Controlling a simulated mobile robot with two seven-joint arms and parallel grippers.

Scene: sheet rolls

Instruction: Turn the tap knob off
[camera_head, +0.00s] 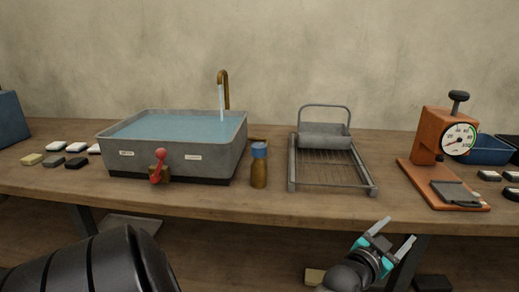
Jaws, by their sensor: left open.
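The tap knob (158,165) is a red lever on a brass fitting on the front wall of the grey basin (217,163). It stands nearly upright, leaning slightly right at the top, between two small white labels whose text I cannot read. A brass spout (226,90) rises behind the basin, and a stream of water (221,103) runs from it into the blue water. My left gripper (401,228) is open and empty, in front of the table edge at lower right, well away from the knob. My right gripper is not in view.
A brass bottle with a blue top (259,166) stands right of the basin. A grey wire-bed frame with a roller (324,142) and an orange press with a dial (447,145) stand further right. Small blocks (76,162) lie left of the basin.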

